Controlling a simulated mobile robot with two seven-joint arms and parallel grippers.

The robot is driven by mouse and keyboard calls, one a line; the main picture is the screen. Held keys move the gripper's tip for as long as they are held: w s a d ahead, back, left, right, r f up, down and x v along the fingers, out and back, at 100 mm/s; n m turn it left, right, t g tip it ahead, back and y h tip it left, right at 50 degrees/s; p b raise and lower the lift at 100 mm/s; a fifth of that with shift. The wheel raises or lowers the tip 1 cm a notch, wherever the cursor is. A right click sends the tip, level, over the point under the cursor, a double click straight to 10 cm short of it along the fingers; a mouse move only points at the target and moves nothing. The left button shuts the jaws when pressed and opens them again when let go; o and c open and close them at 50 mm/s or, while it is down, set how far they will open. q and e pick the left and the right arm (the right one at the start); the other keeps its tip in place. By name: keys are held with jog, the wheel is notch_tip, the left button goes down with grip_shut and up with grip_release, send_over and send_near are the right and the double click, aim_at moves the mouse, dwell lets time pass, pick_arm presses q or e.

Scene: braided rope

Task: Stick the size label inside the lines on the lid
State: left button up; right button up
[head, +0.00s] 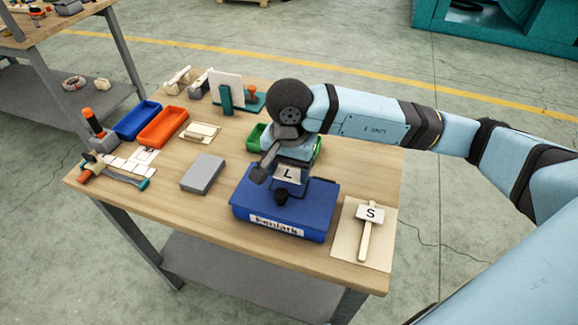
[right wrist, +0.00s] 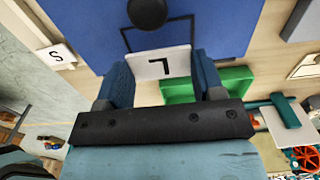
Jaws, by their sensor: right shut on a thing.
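My right gripper (right wrist: 162,78) is shut on a white label marked L (right wrist: 155,62), which also shows in the head view (head: 288,174). It holds the label over the blue lid (head: 315,207), behind the lid's black knob (head: 281,195). In the right wrist view, part of a thin black outline shows on the lid (right wrist: 225,30), between the knob and the label. The label hides the rest of the outline. I cannot tell whether the label touches the lid. My left gripper is not in view.
A label marked S (head: 370,214) with a wooden stick lies on a beige board (head: 350,245) at the right. A green bin (head: 256,137) stands behind the lid. A grey block (head: 203,174) lies to the left, with orange (head: 163,127) and blue trays (head: 137,121) farther off.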

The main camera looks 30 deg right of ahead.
aim_at(289, 174)
jog(key=shift+f+b, duration=0.5)
jog(key=shift+f, duration=0.1)
jog(key=shift+f+b, duration=0.55)
pick_arm(q)
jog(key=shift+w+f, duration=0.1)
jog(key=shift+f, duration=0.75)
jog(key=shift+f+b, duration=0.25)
jog(key=shift+b, duration=0.2)
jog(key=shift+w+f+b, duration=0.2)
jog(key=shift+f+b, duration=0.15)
jog(key=shift+b, duration=0.45)
pick_arm(e)
jog(key=shift+f, duration=0.65)
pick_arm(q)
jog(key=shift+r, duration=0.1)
